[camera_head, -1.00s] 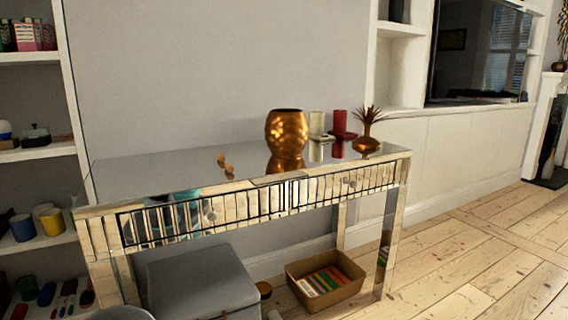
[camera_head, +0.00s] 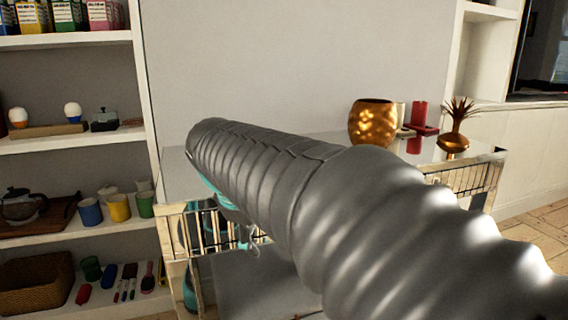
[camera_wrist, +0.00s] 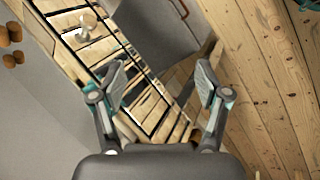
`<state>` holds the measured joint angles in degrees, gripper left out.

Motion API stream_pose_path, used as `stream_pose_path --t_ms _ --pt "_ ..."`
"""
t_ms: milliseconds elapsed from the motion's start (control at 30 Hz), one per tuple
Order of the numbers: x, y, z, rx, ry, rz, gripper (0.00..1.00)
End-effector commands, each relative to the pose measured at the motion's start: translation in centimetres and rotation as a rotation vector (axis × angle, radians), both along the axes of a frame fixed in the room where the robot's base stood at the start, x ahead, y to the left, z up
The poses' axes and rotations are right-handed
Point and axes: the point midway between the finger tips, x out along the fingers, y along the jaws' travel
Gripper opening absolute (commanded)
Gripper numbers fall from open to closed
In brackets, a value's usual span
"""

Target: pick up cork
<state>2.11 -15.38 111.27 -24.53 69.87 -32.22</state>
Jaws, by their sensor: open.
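Small brown cork pieces (camera_wrist: 14,31) lie on the shiny grey tabletop (camera_wrist: 50,120) at the upper left edge of the wrist view. Some of these brown shapes may be reflections; I cannot tell which. My gripper (camera_wrist: 158,88) is open and empty, its two fingers spread over the table's slatted mirror front. The cork is to the left of and beyond the fingers, not between them. In the head view my arm covers the middle of the table and hides the cork.
Shelves (camera_head: 75,140) with cups and boxes stand at left. A grey box (camera_wrist: 150,30) sits below the table front.

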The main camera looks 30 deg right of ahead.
Motion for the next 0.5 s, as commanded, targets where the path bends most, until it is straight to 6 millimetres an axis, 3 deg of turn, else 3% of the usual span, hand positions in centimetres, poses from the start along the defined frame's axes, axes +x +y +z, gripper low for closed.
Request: stream_pose_path --t_ms 100,500 --pt "4.1 -2.7 2.2 -0.142 0.125 0.088 0.75" --pt "15.8 -10.5 7.5 -0.527 0.614 0.28 0.75"
